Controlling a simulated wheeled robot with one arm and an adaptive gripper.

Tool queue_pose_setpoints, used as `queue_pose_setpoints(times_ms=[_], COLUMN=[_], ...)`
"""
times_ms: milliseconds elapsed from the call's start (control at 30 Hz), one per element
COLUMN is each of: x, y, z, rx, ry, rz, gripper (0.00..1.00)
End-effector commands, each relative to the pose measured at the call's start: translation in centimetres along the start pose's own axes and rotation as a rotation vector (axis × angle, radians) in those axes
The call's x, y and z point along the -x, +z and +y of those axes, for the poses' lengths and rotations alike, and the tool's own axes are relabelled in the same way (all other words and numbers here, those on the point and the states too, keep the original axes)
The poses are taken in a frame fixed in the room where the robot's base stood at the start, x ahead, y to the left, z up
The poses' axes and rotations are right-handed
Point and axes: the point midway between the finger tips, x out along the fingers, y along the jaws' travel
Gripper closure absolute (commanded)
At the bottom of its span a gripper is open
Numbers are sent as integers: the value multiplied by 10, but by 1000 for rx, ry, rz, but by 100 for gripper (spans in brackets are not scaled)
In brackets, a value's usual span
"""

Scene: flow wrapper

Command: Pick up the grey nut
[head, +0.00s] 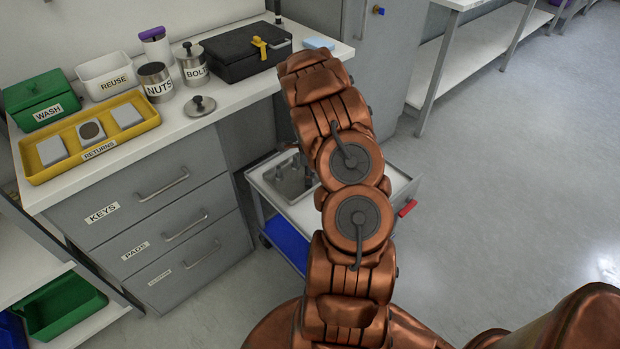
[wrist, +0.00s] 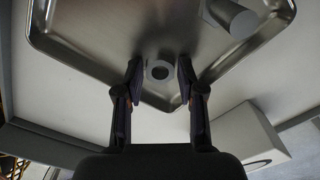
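The grey nut (wrist: 159,62), a ring with a round hole, lies in a shallow metal tray (wrist: 90,62) near its corner in the wrist view. My gripper (wrist: 159,80) is open, with one dark finger on each side of the nut and a narrow gap showing beside it. I cannot tell how far above the tray floor the fingertips are. In the head view the tray (head: 288,182) sits on a small cart, and my arm hides most of the gripper and the nut.
A grey cylindrical part (wrist: 236,20) lies in the tray at upper right. A white block (wrist: 240,132) stands outside the tray. The cart (head: 302,214) has a red handle (head: 407,208). The counter beside it holds a NUTS can (head: 156,88), a BOLTS can (head: 193,72) and a yellow returns tray (head: 38,177).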

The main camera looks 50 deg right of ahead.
Motion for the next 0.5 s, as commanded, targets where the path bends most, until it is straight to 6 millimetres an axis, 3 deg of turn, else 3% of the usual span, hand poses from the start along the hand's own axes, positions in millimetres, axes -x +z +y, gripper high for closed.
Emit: queue_pose_setpoints(times_ms=[33, 333, 500], x=[0, 0, 0], y=[0, 0, 0], z=[0, 0, 0], rx=[0, 0, 0], ry=[0, 0, 0], rz=[0, 0, 0], gripper=[70, 100, 100])
